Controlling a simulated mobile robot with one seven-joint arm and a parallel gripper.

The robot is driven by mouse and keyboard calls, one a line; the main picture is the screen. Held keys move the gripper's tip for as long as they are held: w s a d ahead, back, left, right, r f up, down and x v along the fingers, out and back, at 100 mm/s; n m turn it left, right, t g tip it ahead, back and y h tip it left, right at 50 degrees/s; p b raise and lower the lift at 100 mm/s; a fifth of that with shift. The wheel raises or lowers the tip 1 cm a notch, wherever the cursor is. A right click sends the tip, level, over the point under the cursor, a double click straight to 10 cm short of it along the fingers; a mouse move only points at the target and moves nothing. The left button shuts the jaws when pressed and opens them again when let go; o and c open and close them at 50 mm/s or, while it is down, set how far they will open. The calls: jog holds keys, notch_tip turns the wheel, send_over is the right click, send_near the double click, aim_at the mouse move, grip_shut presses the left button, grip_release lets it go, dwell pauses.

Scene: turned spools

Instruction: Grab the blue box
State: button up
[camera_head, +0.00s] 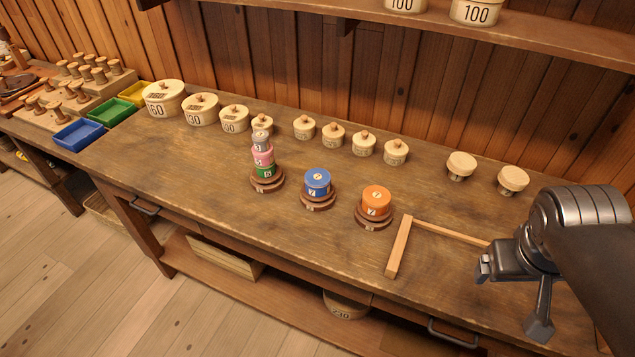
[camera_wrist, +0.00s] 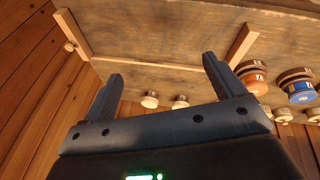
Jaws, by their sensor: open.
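A shallow open blue box (camera_head: 78,134) sits at the far left of the bench, beside a green box and a yellow box. It looks empty and is not in the wrist view. A blue round spool (camera_head: 317,181) marked 7 stands on a brown base mid-bench; it also shows at the right edge of the wrist view (camera_wrist: 303,91). My gripper (camera_head: 512,297) is over the right end of the bench, far from the blue box. Its two fingers (camera_wrist: 165,84) are spread apart with nothing between them.
The green box (camera_head: 110,112) and yellow box (camera_head: 134,93) adjoin the blue one. An orange spool (camera_head: 376,202), a stacked spool tower (camera_head: 263,157) and several lidded pots stand along the bench. A wooden strip frame (camera_head: 399,246) lies near my gripper. A shelf (camera_head: 420,28) overhangs behind.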

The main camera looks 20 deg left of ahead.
jog(key=w+a+f+n+t+h, duration=0.3)
jog(key=w+a+f+n+h, duration=0.1)
jog(key=w+a+n, duration=0.3)
jog(key=w+a+f+n+t+h, duration=0.2)
jog(key=w+a+f+n+h, duration=0.15)
jog(key=w+a+n, duration=0.45)
jog(key=s+a+f+n+t+y, duration=0.1)
jog(key=a+f+n+t+y, duration=0.1)
jog(key=a+n, duration=0.4)
jog(key=s+a+f+n+t+y, duration=0.2)
jog(key=a+n+y, duration=0.4)
jog(key=a, duration=0.5)
jog(key=s+a+f+n+t+y, duration=0.1)
jog(key=a+f+n+t+y, duration=0.2)
jog(key=a+n, duration=0.4)
jog(key=shift+s+a+f+t+y, duration=0.15)
jog(key=shift+a+t+y, duration=0.1)
jog(key=shift+a+t, duration=0.35)
jog(key=shift+s+a+f+t+y, duration=0.1)
jog(key=shift+a+f+t+y, duration=0.1)
jog(key=shift+a+t, duration=0.35)
jog(key=shift+w+a, duration=0.15)
jog(key=shift+w, duration=0.05)
send_near(321, 169)
jog(key=shift+w+a+r, duration=0.15)
jog(key=shift+w+a, duration=0.25)
jog(key=shift+w, duration=0.45)
jog(key=w, duration=0.5)
jog(key=shift+a+f, duration=0.15)
jog(key=shift+f, duration=0.1)
